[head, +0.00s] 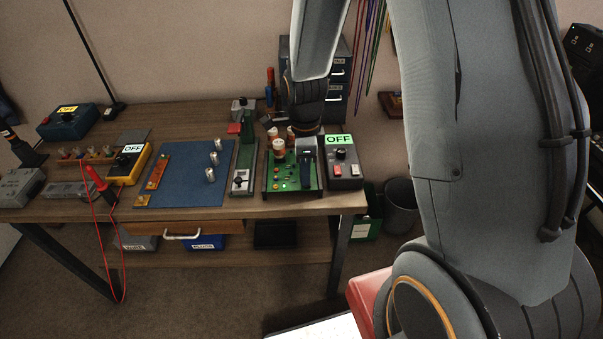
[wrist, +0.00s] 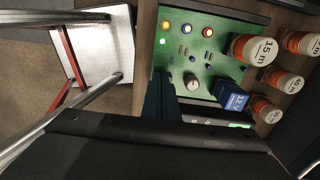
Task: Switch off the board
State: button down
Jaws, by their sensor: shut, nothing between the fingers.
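The green board (head: 283,184) lies near the right end of the bench, in front of the cable spools. In the wrist view the board (wrist: 180,60) shows red, blue and yellow round parts, a pale knob (wrist: 192,82) and a small bright light at its left edge. A blue block marked 12 V (wrist: 231,95) stands at its lower right. My gripper (head: 305,184) is shut and empty, pointing down over the board's right part. Its dark fingers (wrist: 160,98) show beside the knob in the wrist view; contact cannot be told. The gripper hides part of the board.
A dark box with a green OFF display (head: 339,140) and red and white buttons stands right of the board. Several cable spools (wrist: 254,50) stand close behind it. A lever unit (head: 240,181) is to its left, then a blue mat (head: 190,180) with metal cylinders.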

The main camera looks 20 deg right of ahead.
jog(key=shift+d+f, duration=0.1)
jog(key=shift+f, duration=0.3)
jog(key=shift+r, duration=0.1)
jog(key=shift+w+d+r+p, duration=0.1)
jog(key=shift+w+r+p, duration=0.3)
jog(key=shift+p, duration=0.3)
jog(key=r+p, duration=0.1)
jog(key=r, duration=0.1)
jog(key=a+r+p, duration=0.1)
jog(key=p, duration=0.1)
jog(key=shift+s+r, duration=0.15)
jog(key=shift+r, duration=0.2)
notch_tip(320, 180, up, 10)
jog(key=b, duration=0.2)
jog(key=shift+s+d+b, duration=0.15)
jog(key=shift+d+b, duration=0.15)
jog(key=shift+d, duration=0.1)
